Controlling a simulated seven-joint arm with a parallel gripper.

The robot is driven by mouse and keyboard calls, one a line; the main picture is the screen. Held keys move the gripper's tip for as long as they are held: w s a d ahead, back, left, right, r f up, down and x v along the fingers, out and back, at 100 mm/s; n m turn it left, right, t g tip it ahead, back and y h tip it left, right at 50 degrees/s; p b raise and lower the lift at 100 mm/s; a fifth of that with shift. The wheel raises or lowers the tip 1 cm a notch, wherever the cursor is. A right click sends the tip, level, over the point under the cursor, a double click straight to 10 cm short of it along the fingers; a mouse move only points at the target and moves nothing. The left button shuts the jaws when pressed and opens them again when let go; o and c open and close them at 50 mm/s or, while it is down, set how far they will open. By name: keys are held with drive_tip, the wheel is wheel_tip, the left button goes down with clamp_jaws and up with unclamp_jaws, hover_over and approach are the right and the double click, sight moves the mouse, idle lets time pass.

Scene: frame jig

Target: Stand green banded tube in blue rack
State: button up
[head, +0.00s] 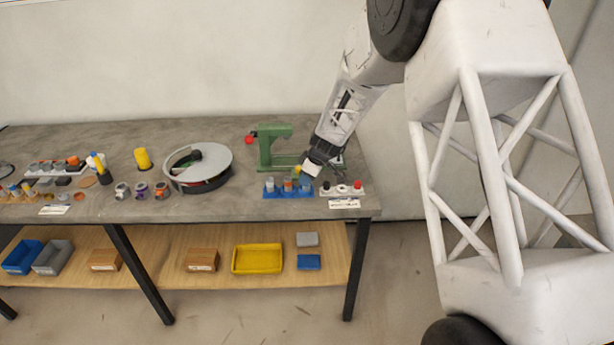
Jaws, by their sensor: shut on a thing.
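The blue rack (288,194) stands near the front edge of the table, towards its right end. Several small tubes or caps show in it, one with an orange-brown top (288,184) in the middle. My gripper (307,171) reaches down from the upper right, just above the right part of the rack. It is shut on a small tube, with a yellowish part (298,170) showing at its left side. The held tube is mostly hidden by the gripper, and I cannot make out a green band or whether it touches the rack.
A white holder (342,190) with dark and red pieces stands right of the rack. A green machine frame (270,148) stands close behind. A round grey-white turntable (200,165) lies to the left. Bare table (238,200) lies between it and the rack.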

drive_tip(key=shift+f, duration=0.1)
idle(0.3)
drive_tip(key=o, duration=1)
drive_tip(key=shift+o, duration=0.9)
drive_tip(key=shift+r, duration=0.75)
drive_tip(key=shift+r, duration=0.2)
drive_tip(key=shift+r, duration=3.3)
